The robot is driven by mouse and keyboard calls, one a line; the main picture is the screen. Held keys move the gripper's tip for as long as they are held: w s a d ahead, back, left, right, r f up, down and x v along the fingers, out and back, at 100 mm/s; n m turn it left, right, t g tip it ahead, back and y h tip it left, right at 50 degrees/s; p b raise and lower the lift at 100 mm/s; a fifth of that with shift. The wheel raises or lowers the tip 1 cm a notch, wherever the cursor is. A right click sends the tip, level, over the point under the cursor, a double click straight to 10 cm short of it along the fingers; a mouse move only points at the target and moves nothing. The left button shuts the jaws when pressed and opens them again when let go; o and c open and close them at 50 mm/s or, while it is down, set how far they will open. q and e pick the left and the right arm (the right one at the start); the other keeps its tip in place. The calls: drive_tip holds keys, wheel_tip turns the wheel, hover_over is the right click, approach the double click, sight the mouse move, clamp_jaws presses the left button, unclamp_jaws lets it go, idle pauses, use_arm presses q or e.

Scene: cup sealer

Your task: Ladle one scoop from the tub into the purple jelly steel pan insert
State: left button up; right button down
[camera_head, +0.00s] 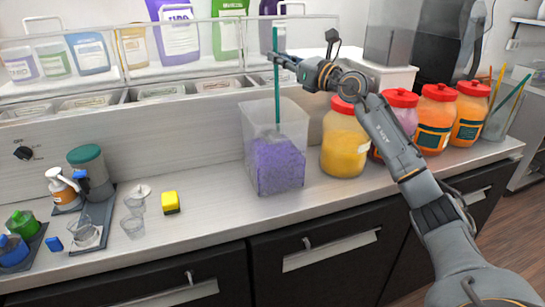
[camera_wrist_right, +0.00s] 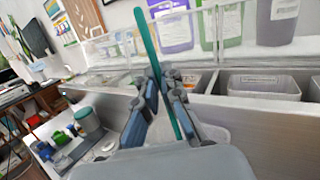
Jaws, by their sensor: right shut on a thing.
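The clear tub (camera_head: 258,118) stands on the counter with purple jelly (camera_head: 275,165) in its lower part. My right gripper (camera_head: 280,58) is above the tub and shut on the upper part of the teal ladle (camera_head: 277,95). The ladle hangs nearly upright, its lower end down at the jelly; its bowl is hidden. In the right wrist view, the ladle handle (camera_wrist_right: 150,45) passes between the fingers (camera_wrist_right: 166,85). Steel pan inserts (camera_head: 161,92) sit in a rail behind the counter; I cannot tell which is the purple jelly one. My left gripper is not in view.
Red-lidded jars (camera_head: 345,148) stand close right of the tub. A yellow block (camera_head: 170,203), clear cups (camera_head: 133,225) and bottles (camera_head: 62,188) are at the left. Clear covers (camera_head: 125,55) rise behind the inserts. The counter's front strip by the tub is free.

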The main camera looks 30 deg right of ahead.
drive_tip(key=shift+f+b, duration=2.7)
drive_tip(key=shift+f, duration=1.05)
wheel_tip(320, 180, up, 21)
drive_tip(key=p, duration=1.8)
hover_over(278, 85)
drive_tip(key=shift+s+f, duration=0.2)
drive_tip(key=shift+s, duration=0.1)
drive_tip(key=shift+a, duration=0.1)
